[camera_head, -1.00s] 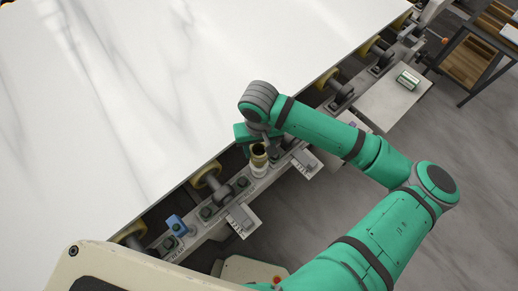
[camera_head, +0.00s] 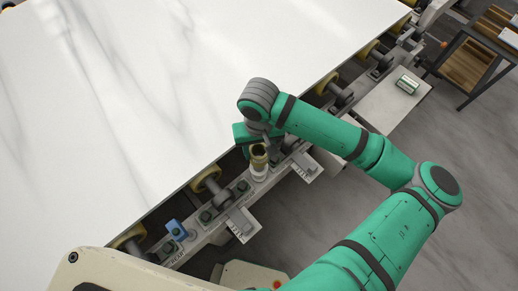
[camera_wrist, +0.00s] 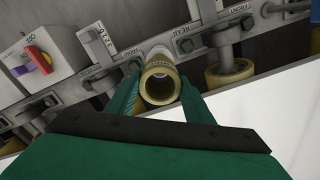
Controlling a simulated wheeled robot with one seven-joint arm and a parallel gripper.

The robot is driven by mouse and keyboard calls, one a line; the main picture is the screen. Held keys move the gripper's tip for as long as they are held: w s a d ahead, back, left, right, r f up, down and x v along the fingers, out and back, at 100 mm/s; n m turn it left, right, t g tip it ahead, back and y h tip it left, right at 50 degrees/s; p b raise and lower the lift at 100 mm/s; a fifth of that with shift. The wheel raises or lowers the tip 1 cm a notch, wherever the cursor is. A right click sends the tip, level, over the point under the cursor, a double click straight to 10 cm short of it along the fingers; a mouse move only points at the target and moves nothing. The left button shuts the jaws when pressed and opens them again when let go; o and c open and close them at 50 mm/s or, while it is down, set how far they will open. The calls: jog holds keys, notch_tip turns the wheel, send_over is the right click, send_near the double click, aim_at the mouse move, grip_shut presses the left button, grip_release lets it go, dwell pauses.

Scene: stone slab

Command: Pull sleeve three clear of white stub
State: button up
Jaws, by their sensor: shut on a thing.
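The sleeve (camera_wrist: 160,84) is a hollow, olive-yellow ring with dark marks along its upper rim, seen end-on in the wrist view. In the head view the sleeve (camera_head: 259,153) stands in line with the white stub (camera_head: 259,173) on the rail. The white stub (camera_wrist: 158,54) also shows behind the sleeve in the wrist view. My gripper (camera_wrist: 160,92) is shut on the sleeve, one green finger on each side. In the head view my gripper is mostly hidden behind the wrist. I cannot tell how much stub is inside the sleeve.
The white stone slab (camera_head: 130,90) lies alongside the rail (camera_head: 215,222), with a yellow-rimmed roller (camera_head: 204,180) close by. A blue part (camera_head: 176,230) sits further along the rail. A box with a red and purple switch (camera_wrist: 38,60) shows in the wrist view.

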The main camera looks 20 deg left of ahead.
jog(key=shift+r, duration=0.1)
jog(key=shift+r, duration=2.9)
jog(key=shift+w, duration=0.1)
